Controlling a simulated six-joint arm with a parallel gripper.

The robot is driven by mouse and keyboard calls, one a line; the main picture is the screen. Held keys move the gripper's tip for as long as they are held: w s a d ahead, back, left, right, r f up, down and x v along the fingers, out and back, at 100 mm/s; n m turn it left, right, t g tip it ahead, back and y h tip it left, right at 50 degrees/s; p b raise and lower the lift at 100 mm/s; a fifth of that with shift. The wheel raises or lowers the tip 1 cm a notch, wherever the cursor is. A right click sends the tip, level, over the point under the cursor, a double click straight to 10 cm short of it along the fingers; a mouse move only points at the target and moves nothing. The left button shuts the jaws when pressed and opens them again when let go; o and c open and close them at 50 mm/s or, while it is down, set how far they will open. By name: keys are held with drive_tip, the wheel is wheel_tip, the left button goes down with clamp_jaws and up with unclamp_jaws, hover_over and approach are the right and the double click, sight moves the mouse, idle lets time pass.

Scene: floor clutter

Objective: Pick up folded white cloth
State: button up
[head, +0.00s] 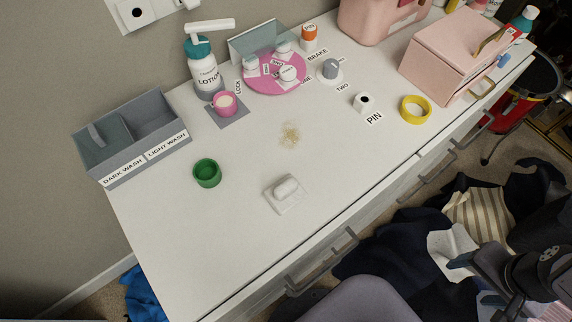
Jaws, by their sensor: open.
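My gripper (466,277) is open at lower right, over the clothes pile and close to this white piece. It is far from the square on the counter. Whether a finger touches the floor cloth cannot be told, and my arm hides part of the pile.
Drawer handles (325,265) jut from the front. The counter's front left is clear.

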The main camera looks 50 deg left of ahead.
drive_tip(key=w+a+r+n+p, duration=0.2)
drive_tip(key=a+r+n+p, duration=0.25)
drive_tip(key=r+p, duration=0.55)
drive_tip(key=w+a+r+n+p, duration=0.25)
drive_tip(key=a+r+p, duration=0.25)
drive_tip(key=r+p, duration=0.55)
drive_tip(key=n+g, duration=0.1)
drive_tip(key=n, duration=2.8)
hover_over(286, 184)
drive_tip(key=shift+s+d+f, duration=0.15)
drive_tip(key=shift+s+f, duration=0.25)
drive_tip(key=shift+f, duration=1.45)
drive_tip(key=shift+w+f+p, duration=0.25)
drive_tip(key=shift+f+p, duration=0.2)
drive_tip(key=shift+f, duration=0.45)
drive_tip(key=shift+w+f+p, duration=0.2)
drive_tip(key=shift+f+p, duration=0.2)
drive_tip(key=shift+f, duration=1.3)
drive_tip(key=shift+c, duration=0.4)
drive_tip(key=c, duration=1)
